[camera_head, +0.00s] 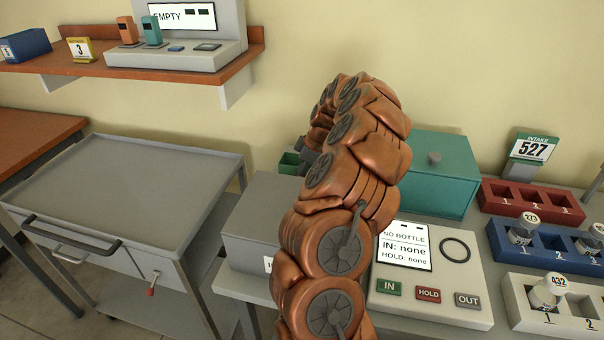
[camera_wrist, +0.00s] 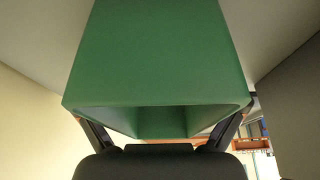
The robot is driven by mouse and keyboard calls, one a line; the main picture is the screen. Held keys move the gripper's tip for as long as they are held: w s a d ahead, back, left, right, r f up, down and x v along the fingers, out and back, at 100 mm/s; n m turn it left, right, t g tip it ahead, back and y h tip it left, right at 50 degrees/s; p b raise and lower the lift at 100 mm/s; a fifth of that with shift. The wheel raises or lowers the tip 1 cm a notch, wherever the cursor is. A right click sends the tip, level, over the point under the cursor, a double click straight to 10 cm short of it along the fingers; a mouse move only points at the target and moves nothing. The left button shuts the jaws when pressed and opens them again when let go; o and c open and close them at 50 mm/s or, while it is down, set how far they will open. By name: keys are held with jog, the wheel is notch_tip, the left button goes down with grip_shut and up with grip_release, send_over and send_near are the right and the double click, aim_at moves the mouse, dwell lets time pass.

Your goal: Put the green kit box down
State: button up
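The green kit box (camera_wrist: 155,60) fills the middle of the wrist view, with its open side facing the camera. My gripper (camera_wrist: 158,128) has one finger on each side of the box, and the fingers appear closed against it. In the head view a small part of the green box (camera_head: 290,163) shows at the back of the bench, left of my arm and behind a grey box. My arm hides the gripper and the rest of the green box there. I cannot tell whether the box touches the surface under it.
The grey box (camera_head: 262,208) stands in front of the green one. A teal box (camera_head: 437,172) and a panel reading "NO BOTTLE" (camera_head: 440,290) are right of my arm. Red (camera_head: 500,205), blue (camera_head: 505,240) and white (camera_head: 522,310) racks stand farther right. A grey cart (camera_head: 130,190) with a bare top is at left.

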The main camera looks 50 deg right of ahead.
jog(key=shift+f, duration=0.1)
jog(key=c, duration=0.9)
jog(key=shift+p, duration=0.35)
